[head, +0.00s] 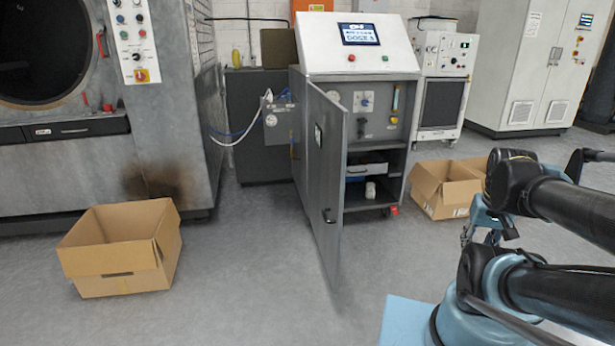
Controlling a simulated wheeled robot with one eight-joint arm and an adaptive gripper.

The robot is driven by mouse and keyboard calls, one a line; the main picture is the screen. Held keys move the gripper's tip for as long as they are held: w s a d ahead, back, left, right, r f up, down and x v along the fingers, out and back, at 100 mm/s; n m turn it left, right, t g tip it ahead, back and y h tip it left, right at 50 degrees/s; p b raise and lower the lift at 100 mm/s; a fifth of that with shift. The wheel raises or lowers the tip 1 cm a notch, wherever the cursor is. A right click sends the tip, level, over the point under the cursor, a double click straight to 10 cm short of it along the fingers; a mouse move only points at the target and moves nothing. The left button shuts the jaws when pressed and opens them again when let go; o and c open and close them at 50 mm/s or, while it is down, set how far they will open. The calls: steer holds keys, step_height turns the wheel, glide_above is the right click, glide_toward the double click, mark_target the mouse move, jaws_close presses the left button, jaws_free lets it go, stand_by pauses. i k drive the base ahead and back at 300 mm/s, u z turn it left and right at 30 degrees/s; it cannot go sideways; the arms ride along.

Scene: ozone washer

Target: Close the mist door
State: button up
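The mist door (326,190) is a tall grey panel on the front of the grey cabinet with a sloped white top (360,50). It stands open, hinged at the cabinet's left side and swung out toward me. Inside the cabinet are gauges, a shelf and a small white item (370,191). My arm is folded at the right. What looks like my gripper (480,232) is small and partly hidden among the arm links, well right of the door and apart from it. Its finger state is unclear.
An open cardboard box (120,275) stands on the floor at left, before a large grey washer (165,110). Another open cardboard box (440,190) stands right of the cabinet. White cabinets line the back right. The floor between the door and my arm is clear.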

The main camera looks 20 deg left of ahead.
mark_target(328, 120)
steer(key=u, duration=1.05)
steer(key=i, duration=1)
steer(key=z, duration=0.3)
steer(key=k, duration=0.9)
steer(key=u, duration=0.3)
